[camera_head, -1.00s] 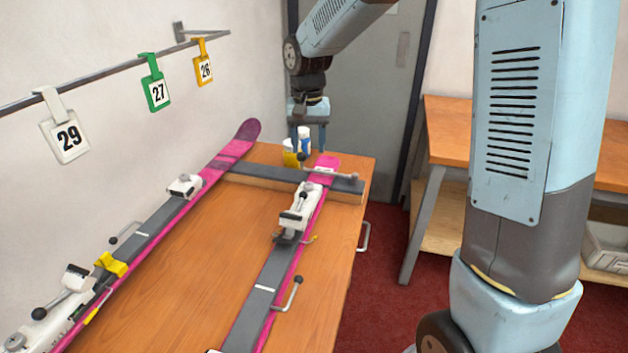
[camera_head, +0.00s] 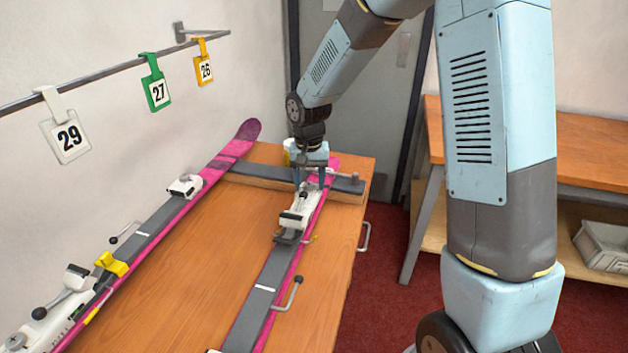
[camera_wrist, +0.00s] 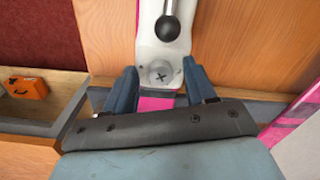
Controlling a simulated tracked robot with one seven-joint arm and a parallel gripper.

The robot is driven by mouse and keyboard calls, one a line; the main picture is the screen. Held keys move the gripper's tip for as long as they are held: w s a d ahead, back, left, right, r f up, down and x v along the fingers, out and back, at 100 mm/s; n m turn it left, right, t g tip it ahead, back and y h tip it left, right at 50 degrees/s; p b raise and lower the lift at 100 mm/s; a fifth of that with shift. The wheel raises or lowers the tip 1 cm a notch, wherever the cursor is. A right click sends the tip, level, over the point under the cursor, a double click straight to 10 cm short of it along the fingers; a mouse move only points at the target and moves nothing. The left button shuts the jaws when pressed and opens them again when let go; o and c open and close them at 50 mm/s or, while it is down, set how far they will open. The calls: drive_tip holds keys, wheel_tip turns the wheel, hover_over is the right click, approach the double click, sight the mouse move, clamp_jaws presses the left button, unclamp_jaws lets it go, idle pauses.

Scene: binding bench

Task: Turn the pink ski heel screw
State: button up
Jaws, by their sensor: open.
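The pink ski (camera_head: 268,286) lies along the right part of the bench with a white heel binding (camera_head: 298,214) on it. In the wrist view the heel screw (camera_wrist: 161,73) is a grey cross-slotted head in the end of the white heel piece (camera_wrist: 164,47). A dark ball-ended lever (camera_wrist: 168,25) lies beyond the screw. My gripper (camera_wrist: 160,84) is open, its two blue fingers on either side of the screw end. In the head view my gripper (camera_head: 311,178) is over the far end of this ski. Whether the fingers touch the binding cannot be told.
A second pink ski (camera_head: 160,235) lies on the left along the wall. A grey crossbar (camera_head: 255,175) spans the bench's far end. White containers (camera_head: 290,150) stand behind my gripper. Tags hang on a rail (camera_head: 112,71). The wooden bench top (camera_head: 195,285) is bare between the skis.

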drive_tip(key=shift+c, duration=0.5)
drive_tip(key=c, duration=0.9)
drive_tip(key=shift+d, duration=0.55)
clamp_jaws()
drive_tip(key=shift+a, duration=0.5)
drive_tip(key=shift+n, duration=0.4)
drive_tip(key=n, duration=0.5)
drive_tip(key=shift+n, duration=0.3)
drive_tip(key=n, duration=0.5)
drive_tip(key=shift+n, duration=0.4)
